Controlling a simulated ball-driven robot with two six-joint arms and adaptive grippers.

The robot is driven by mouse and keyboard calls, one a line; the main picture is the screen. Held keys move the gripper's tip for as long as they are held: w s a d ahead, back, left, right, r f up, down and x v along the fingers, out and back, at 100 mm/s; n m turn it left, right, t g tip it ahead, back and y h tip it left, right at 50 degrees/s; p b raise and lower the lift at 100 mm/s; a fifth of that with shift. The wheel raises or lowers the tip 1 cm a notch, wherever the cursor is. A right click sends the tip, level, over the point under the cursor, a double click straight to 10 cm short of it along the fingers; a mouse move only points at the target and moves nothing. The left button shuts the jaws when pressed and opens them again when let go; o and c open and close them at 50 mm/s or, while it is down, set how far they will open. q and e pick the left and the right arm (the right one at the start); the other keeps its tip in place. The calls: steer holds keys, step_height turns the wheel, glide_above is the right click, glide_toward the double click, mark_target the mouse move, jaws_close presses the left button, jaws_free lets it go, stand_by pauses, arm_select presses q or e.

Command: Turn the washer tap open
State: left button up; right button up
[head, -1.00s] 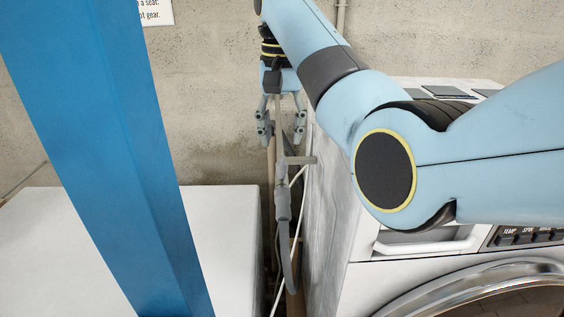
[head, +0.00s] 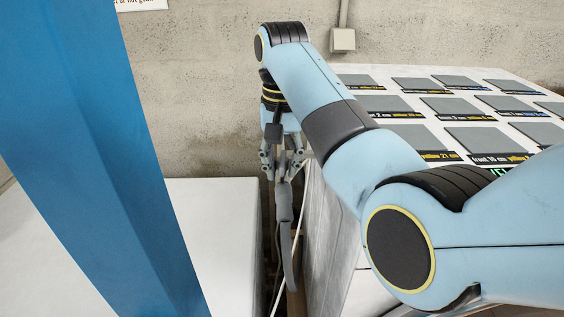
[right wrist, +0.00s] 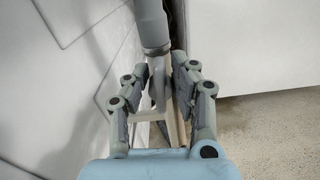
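The washer tap (right wrist: 160,75) shows in the right wrist view as a pale pipe and fitting with a grey hose end above it. In the head view the grey hose (head: 285,205) hangs below my right gripper (head: 282,163), and the tap is mostly hidden. The right gripper (right wrist: 161,68) is open, with its fingers on both sides of the tap fitting; I cannot tell whether they touch it. The washer (head: 336,230) stands just right of the gripper. My left gripper is not in view.
A white box-like unit (head: 215,235) stands left of the narrow gap holding the hose. A blue upright beam (head: 90,150) crosses the near left. A concrete wall (head: 210,70) closes the back.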

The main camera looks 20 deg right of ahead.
jaws_close()
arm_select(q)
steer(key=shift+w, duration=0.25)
arm_select(e)
steer(key=shift+d+n, duration=0.1)
steer(key=shift+n, duration=0.7)
steer(key=o, duration=0.5)
jaws_free()
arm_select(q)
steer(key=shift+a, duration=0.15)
arm_select(e)
steer(key=shift+o, duration=0.2)
steer(key=shift+m, duration=0.3)
